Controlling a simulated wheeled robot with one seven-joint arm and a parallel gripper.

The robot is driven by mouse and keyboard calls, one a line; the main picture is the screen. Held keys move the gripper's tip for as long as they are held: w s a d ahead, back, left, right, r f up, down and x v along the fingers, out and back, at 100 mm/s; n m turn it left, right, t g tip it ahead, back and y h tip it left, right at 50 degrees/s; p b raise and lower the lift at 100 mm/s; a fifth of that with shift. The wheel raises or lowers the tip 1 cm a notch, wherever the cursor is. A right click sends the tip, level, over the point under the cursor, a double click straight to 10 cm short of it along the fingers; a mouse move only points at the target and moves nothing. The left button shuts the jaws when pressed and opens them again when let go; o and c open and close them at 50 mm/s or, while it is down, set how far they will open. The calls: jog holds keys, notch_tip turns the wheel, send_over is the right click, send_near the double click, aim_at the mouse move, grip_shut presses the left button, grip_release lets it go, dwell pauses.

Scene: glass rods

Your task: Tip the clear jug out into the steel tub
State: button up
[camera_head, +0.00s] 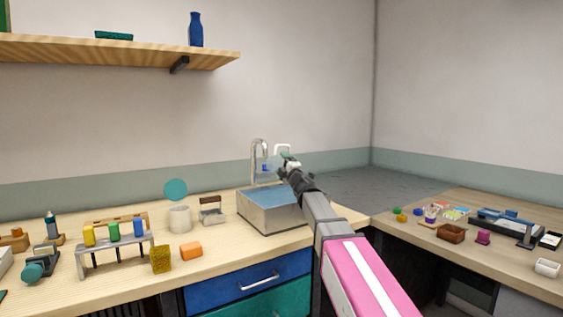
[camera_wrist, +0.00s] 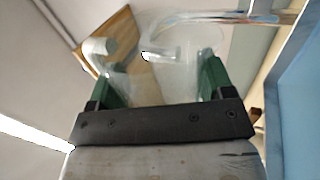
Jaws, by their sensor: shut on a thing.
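The steel tub (camera_head: 268,219) stands on the counter, with a blue surface inside. My gripper (camera_head: 286,159) is above the tub, close to the tap. In the wrist view my gripper (camera_wrist: 158,84) has its two green fingers on either side of the clear jug (camera_wrist: 178,62) and is shut on it. The jug is see-through and its outline is faint; a whitish handle-like part (camera_wrist: 98,47) shows by the left finger. The wrist picture is strongly rolled, so I cannot tell the jug's exact tilt, nor whether anything is in it.
A steel tap (camera_head: 258,148) rises behind the tub. A white cup (camera_head: 180,219), an orange block (camera_head: 191,251) and a rack (camera_head: 116,244) with coloured pieces stand to the left. A side table (camera_head: 480,260) with small items is at right. A wooden shelf (camera_head: 110,52) hangs above.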

jog(key=f+n+g+y, duration=0.1)
jog(key=n, duration=0.2)
jog(key=a+f+n+g+y, duration=0.1)
jog(key=n, duration=0.3)
jog(key=s+f+n+g+y, duration=0.1)
jog(key=n, duration=0.2)
jog(key=shift+a+f+g, duration=0.15)
jog(key=shift+a+g, duration=0.05)
jog(key=shift+g, duration=0.2)
jog(key=n, duration=0.1)
jog(key=f+n+g+y, duration=0.1)
jog(key=n, duration=0.1)
jog(key=shift+s+a, duration=0.1)
jog(key=shift+a, duration=0.05)
jog(key=n+g, duration=0.1)
jog(key=n, duration=0.1)
jog(key=r+n+g, duration=0.1)
jog(key=n, duration=0.1)
jog(key=r+n+g, duration=0.1)
jog(key=n, duration=0.1)
jog(key=shift+w+d+r+n, duration=0.15)
jog(key=shift+w+d+n, duration=0.1)
jog(key=shift+d+n, duration=0.05)
jog(key=n, duration=0.2)
jog(key=d+r+n+g+h, duration=0.1)
jog(key=shift+w+n, duration=0.25)
jog(key=shift+n, duration=0.15)
